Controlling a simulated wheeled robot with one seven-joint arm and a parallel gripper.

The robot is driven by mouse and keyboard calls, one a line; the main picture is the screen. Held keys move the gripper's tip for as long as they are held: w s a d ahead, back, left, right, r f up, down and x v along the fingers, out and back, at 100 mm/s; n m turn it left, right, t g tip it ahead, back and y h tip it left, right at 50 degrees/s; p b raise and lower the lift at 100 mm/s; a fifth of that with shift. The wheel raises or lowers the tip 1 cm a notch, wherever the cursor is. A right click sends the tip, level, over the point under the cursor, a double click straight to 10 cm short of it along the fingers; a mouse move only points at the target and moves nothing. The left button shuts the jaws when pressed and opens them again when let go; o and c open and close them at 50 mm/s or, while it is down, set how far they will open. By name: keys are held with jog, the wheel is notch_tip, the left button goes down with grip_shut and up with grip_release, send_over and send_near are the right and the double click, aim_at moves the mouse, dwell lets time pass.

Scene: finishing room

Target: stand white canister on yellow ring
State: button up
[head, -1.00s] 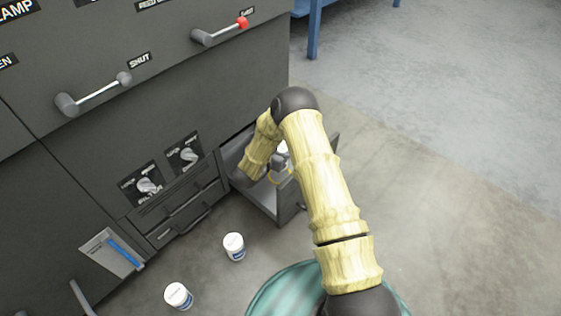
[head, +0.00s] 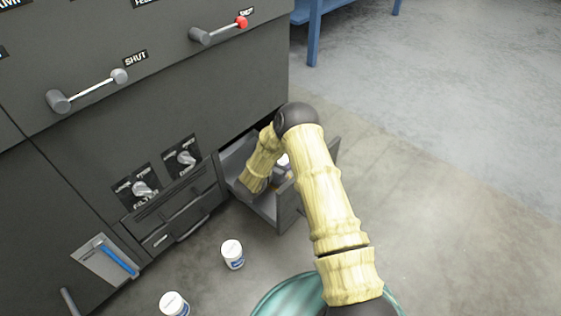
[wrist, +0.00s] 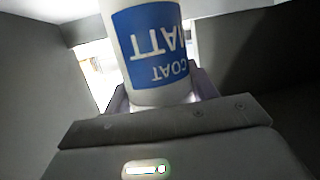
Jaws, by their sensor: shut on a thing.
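My gripper (wrist: 160,98) is shut on a white canister (wrist: 158,62) with a blue label reading MATT COAT, which shows upside down in the wrist view. In the head view the canister's white top (head: 284,160) shows just past my forearm, inside the open drawer (head: 290,207) at the foot of the dark cabinet. My arm hides most of the gripper there. I cannot make out the yellow ring; my arm covers much of the drawer floor. I cannot tell whether the canister's base touches anything.
The drawer walls (wrist: 45,75) stand close around my gripper. Two other white canisters stand on the floor before the cabinet, one nearer the drawer (head: 232,253) and one further left (head: 174,304). The floor to the right is clear up to a blue frame (head: 315,35).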

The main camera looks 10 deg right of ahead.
jog(key=shift+f, duration=0.6)
jog(key=o, duration=1.2)
jog(key=shift+r, duration=0.55)
jog(key=shift+p+v, duration=4.05)
jog(key=shift+v, duration=2)
jog(key=shift+w+r, duration=0.1)
jog(key=shift+r, duration=0.05)
